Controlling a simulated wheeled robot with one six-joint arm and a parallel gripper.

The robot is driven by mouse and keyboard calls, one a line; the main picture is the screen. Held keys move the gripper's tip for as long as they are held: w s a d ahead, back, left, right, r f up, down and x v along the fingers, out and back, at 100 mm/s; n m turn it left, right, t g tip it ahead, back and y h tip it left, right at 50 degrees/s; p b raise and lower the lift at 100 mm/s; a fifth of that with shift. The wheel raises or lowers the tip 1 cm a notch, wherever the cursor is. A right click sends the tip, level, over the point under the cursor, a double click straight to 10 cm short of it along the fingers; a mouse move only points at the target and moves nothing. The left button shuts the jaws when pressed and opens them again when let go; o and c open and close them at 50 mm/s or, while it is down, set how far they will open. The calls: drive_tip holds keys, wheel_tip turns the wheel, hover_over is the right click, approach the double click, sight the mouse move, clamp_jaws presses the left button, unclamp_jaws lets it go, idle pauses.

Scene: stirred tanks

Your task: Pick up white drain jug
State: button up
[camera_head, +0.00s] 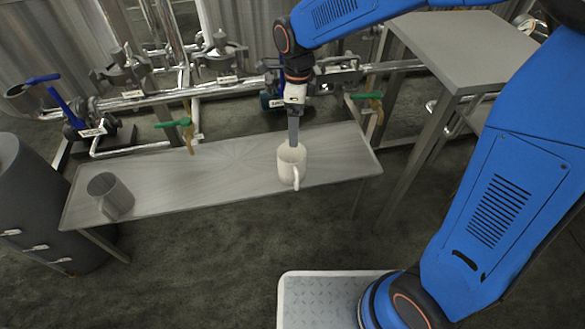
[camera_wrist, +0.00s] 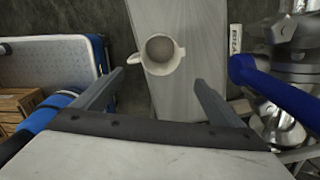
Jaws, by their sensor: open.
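The white drain jug (camera_head: 291,165) stands upright on the low metal bench, right of its middle, with its handle toward the camera. In the wrist view the jug (camera_wrist: 161,53) is beyond the fingertips, roughly between their lines, with its handle pointing left. My gripper (camera_head: 293,130) points down at the jug from above, and one finger overlaps the jug's rim in the head view. In the wrist view my gripper (camera_wrist: 157,78) is open, its two fingers spread wide with nothing between them. I cannot tell whether a finger touches the jug.
The bench (camera_head: 225,170) is clear between the jugs. Pipes and valves with blue and green (camera_head: 173,123) handles run behind it. A taller metal table (camera_head: 462,50) stands right, and a dark drum (camera_head: 40,205) left.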

drive_tip(key=a+f, duration=0.1)
hover_over(293, 161)
drive_tip(key=s, duration=0.4)
wheel_tip(293, 161, down, 17)
drive_tip(key=shift+s+f, duration=0.1)
drive_tip(key=c, duration=1.2)
